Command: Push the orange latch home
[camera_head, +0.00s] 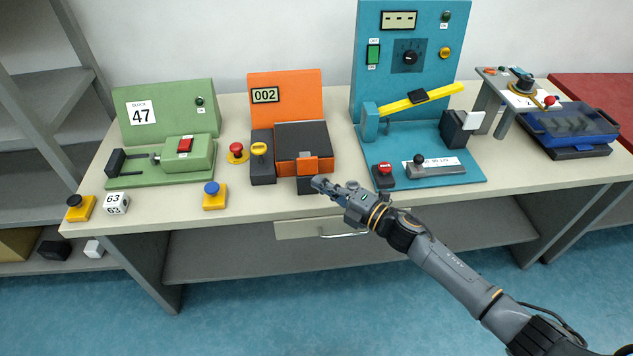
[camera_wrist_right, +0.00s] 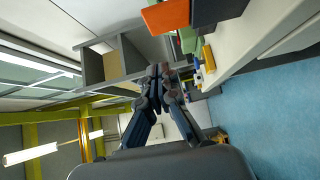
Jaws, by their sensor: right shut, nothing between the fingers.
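The orange latch (camera_head: 308,165) sits at the front of the orange station, in front of its dark box (camera_head: 303,136). A dark block (camera_head: 304,186) is just below it. My right gripper (camera_head: 318,184) is shut and empty. Its tips are just below and to the right of the latch in the head view, beside the dark block; I cannot tell whether they touch. In the right wrist view the shut fingers (camera_wrist_right: 160,72) point away from the camera, and an orange part (camera_wrist_right: 165,17) is above them, beside a dark block. My left gripper is not in view.
A yellow-topped switch (camera_head: 261,150) and a red button (camera_head: 236,149) stand left of the box. The blue station (camera_head: 432,165) with a red button (camera_head: 385,170) stands to the right. A drawer handle (camera_head: 344,234) is below the table's front edge.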

